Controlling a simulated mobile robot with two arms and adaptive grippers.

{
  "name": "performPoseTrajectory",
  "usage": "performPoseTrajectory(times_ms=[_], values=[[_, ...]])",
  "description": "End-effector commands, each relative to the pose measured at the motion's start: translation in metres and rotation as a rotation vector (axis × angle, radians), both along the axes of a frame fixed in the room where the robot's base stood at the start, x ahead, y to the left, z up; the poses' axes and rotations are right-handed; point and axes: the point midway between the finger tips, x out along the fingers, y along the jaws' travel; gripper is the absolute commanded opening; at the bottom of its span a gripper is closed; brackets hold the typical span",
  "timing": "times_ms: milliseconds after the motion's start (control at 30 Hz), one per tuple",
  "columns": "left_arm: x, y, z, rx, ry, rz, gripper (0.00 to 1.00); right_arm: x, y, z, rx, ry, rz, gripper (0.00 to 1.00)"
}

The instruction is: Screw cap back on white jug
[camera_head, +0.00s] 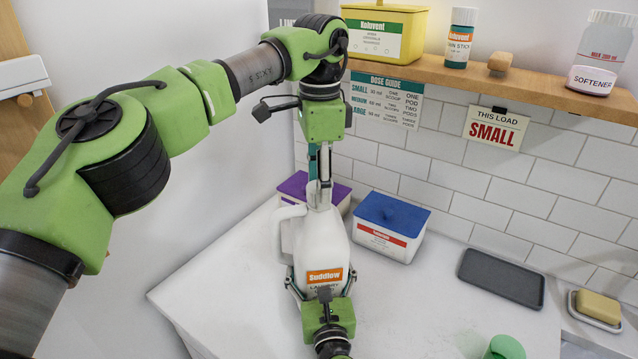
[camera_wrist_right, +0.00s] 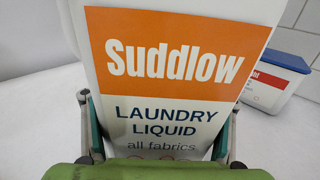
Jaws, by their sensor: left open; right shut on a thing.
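The white jug (camera_head: 322,250) with an orange Suddlow label stands upright on the white counter, its handle to the left. My right gripper (camera_head: 321,284) comes from the front and is shut around the jug's lower body. In the right wrist view the jug's label (camera_wrist_right: 165,60) fills the picture, with a finger on each side. My left gripper (camera_head: 319,192) points down from above at the jug's neck, its fingers open around the top. The fingers cover the jug's mouth, so I cannot tell whether a cap is there.
A purple-lidded box (camera_head: 298,186) and a blue-lidded box (camera_head: 390,228) stand close behind the jug. A dark tray (camera_head: 501,279), a soap dish (camera_head: 597,308) and a green round object (camera_head: 505,348) lie to the right. A shelf (camera_head: 560,85) with containers runs above.

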Motion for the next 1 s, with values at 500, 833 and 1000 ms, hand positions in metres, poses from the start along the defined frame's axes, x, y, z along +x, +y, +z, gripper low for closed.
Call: performPoseTrajectory(times_ms=[500, 833, 1000], values=[[0.0002, -0.0001, 0.0004, 0.0, -0.001, -0.059, 0.05, 0.0002, 0.0001, 0.0014, 0.0, -0.002, 0.0, 0.17], [0.0005, 0.0004, 0.0003, -0.002, 0.002, -0.605, 0.05, 0.0001, 0.0002, 0.0014, 0.0, -0.003, 0.001, 0.17], [0.0006, 0.0007, -0.0001, -0.002, 0.004, -0.911, 0.05, 0.0001, 0.0003, 0.0015, 0.0, -0.003, 0.001, 0.17]])
